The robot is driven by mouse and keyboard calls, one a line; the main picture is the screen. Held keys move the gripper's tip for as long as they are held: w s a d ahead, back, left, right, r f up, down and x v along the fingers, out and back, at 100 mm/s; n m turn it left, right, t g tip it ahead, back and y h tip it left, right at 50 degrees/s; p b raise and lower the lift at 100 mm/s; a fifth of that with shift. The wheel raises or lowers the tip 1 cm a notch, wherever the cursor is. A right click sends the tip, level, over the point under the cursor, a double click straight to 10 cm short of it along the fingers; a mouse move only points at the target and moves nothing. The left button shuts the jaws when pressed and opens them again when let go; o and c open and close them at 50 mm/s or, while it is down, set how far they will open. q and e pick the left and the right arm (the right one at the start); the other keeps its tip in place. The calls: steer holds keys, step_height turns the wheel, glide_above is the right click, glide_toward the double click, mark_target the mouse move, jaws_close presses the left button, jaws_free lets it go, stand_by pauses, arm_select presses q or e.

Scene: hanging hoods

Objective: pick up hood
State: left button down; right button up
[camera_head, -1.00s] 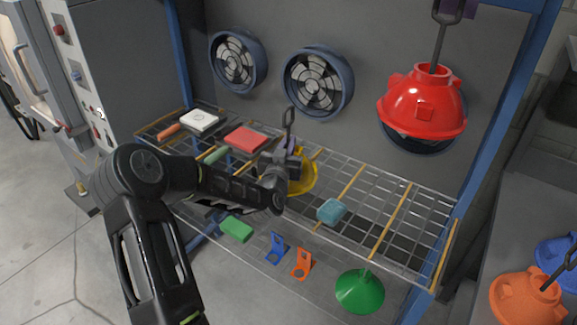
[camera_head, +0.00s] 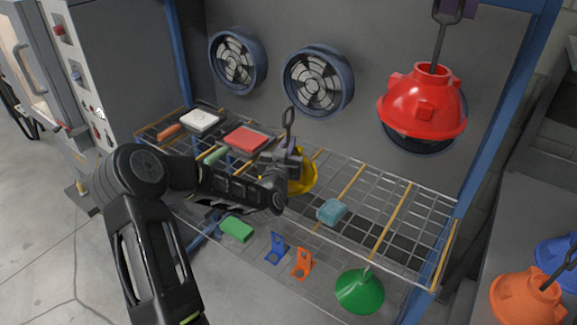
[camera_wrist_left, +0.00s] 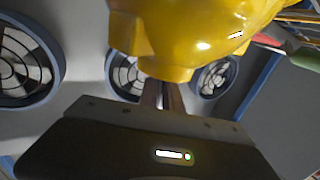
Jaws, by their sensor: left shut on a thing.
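A yellow hood (camera_head: 304,180) with a dark hook on its top shows at the middle of the wire shelf, partly hidden behind my left gripper (camera_head: 290,163). In the left wrist view the yellow hood (camera_wrist_left: 195,30) fills the top middle, and the fingers of my left gripper (camera_wrist_left: 163,95) meet its edge. The left gripper is shut on the yellow hood. Whether the hood touches the shelf is hard to tell. A red hood (camera_head: 423,100) hangs at the upper right. A green hood (camera_head: 360,292) is low, below the shelf front. My right gripper is out of view.
Round fans (camera_head: 318,84) are on the back wall. An orange hood (camera_head: 527,300) and a blue hood (camera_head: 558,250) are at lower right.

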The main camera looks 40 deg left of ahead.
mark_target(289, 109)
arm_select(q)
steer(key=shift+r, duration=0.2)
step_height(289, 109, up, 10)
steer(key=shift+f+b, duration=0.1)
steer(key=shift+b, duration=0.8)
steer(key=shift+f, duration=0.1)
